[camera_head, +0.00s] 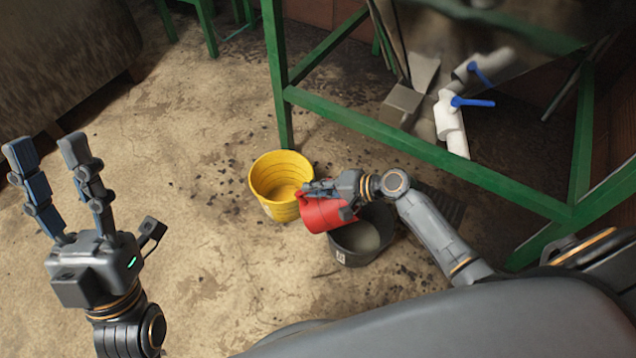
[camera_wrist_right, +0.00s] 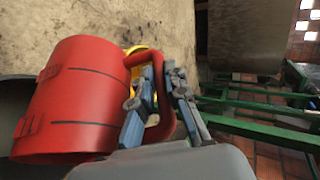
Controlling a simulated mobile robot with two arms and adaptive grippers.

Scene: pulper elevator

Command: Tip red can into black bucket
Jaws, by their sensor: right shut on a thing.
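My right gripper (camera_head: 325,190) is shut on that handle. The can's mouth is not clearly seen. My left gripper (camera_head: 45,150) is open and empty, raised at the left, far from the can.
A yellow bucket (camera_head: 281,182) stands on the floor just left of and behind the black bucket. A green metal frame (camera_head: 420,150) rises behind and to the right, with a white pipe and blue-handled valve (camera_head: 452,120). The floor at centre left is clear.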

